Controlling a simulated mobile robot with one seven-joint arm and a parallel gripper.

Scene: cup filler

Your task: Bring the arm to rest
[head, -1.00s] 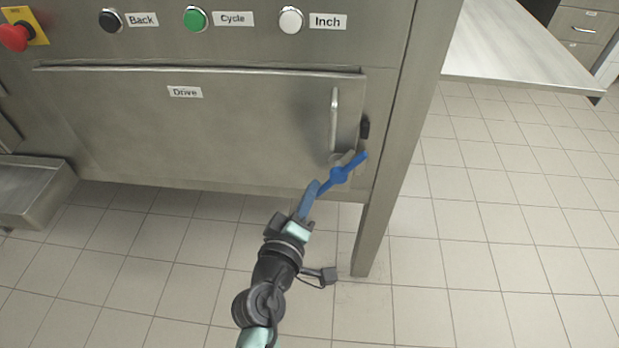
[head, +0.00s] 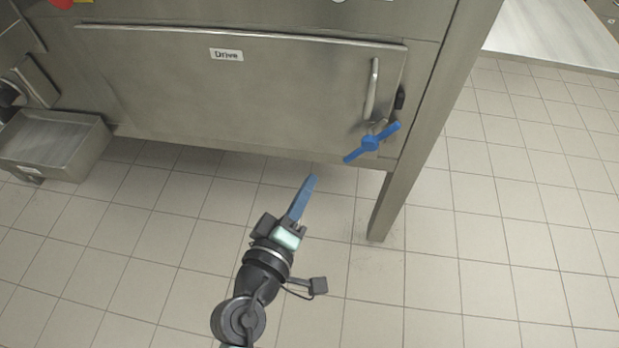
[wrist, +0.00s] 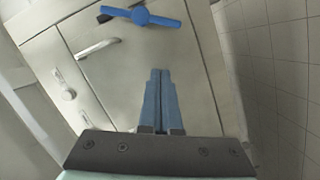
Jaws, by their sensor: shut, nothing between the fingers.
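My gripper (head: 312,179) has blue fingers that are closed together with nothing between them. It is in the lower middle of the head view, over the tiled floor, below and left of the blue handle (head: 370,143) and apart from it. The blue handle is a two-armed turn handle at the lower right corner of the machine's Drive door, tilted with its right end up. In the wrist view, my gripper (wrist: 160,72) points up toward the door, and the blue handle (wrist: 143,16) shows beyond the fingertips.
The Drive door (head: 230,95) looks shut and has a vertical bar handle (head: 372,88). The machine's leg (head: 398,195) stands right of my gripper. A metal tray (head: 55,140) is at the left. The floor (head: 500,270) is clear at the right and in front.

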